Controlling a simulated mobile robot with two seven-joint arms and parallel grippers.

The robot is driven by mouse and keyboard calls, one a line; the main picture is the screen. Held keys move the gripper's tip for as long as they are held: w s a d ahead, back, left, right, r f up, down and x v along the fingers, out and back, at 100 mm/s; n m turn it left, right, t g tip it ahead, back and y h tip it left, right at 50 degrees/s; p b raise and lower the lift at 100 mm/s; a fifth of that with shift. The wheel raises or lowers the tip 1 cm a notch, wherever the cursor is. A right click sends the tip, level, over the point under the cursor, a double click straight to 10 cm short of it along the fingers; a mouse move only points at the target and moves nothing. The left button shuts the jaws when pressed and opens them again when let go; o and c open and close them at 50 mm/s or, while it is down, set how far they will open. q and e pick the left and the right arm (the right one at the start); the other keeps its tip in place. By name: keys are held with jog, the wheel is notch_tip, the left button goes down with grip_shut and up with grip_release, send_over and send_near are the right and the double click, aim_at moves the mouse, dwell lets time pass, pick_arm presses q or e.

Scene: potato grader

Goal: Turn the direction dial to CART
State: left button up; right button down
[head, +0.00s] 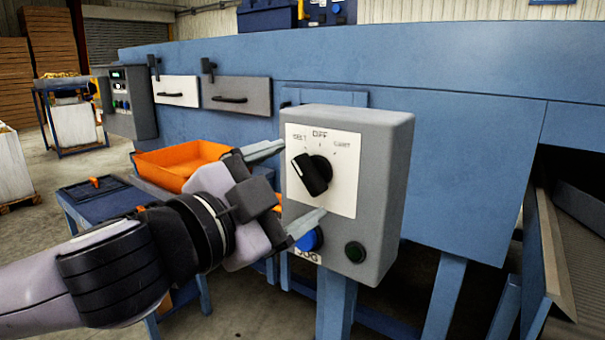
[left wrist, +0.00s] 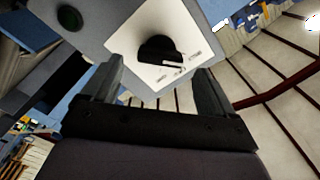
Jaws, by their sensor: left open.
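The direction dial (head: 313,175) is a black knob on a white plate on a grey control box. The plate reads BELT at left, OFF in the middle and CART at right. The knob's white mark points up and left, toward BELT. My left gripper (head: 304,178) is open, one finger above and one below the knob's level, in front of the plate. In the left wrist view, the dial (left wrist: 158,50) lies ahead between the two fingertips of the left gripper (left wrist: 160,66), apparently not gripped. My right gripper is not in view.
Below the plate are a blue button (head: 309,240) and a dark green button (head: 355,252), the blue one close to my lower finger. An orange tray (head: 180,160) stands behind my left wrist. The blue machine body (head: 470,130) rises behind the box.

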aim_at(305, 177)
pick_arm(q)
jog(key=shift+x, duration=1.7)
jog(key=c, duration=1.1)
jog(key=shift+o, duration=0.2)
